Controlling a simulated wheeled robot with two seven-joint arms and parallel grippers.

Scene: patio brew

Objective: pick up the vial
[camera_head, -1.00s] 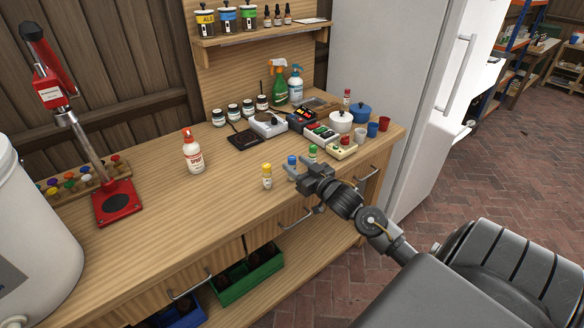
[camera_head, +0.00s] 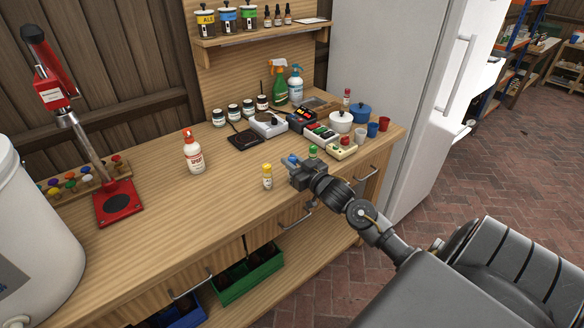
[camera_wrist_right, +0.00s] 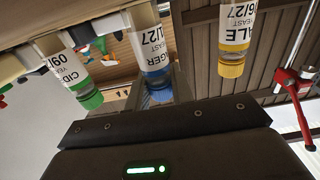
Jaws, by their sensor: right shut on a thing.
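Three small vials with labels stand near the front edge of the wooden workbench (camera_head: 232,205). The yellow-capped vial (camera_head: 267,178) is at the left, the blue-capped vial (camera_head: 292,159) is in the middle, and the green-capped vial (camera_head: 312,152) is at the right. My right gripper (camera_head: 297,171) is shut on the blue-capped vial and hides most of its body in the head view. In the right wrist view the blue-capped vial (camera_wrist_right: 153,50) is in front of my gripper (camera_wrist_right: 158,95), between the green-capped vial (camera_wrist_right: 70,65) and the yellow-capped vial (camera_wrist_right: 233,40). My left gripper is not in view.
Cups, a white pot (camera_head: 340,121) and small devices crowd the bench's back right. A red lever press (camera_head: 117,200) stands at the left.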

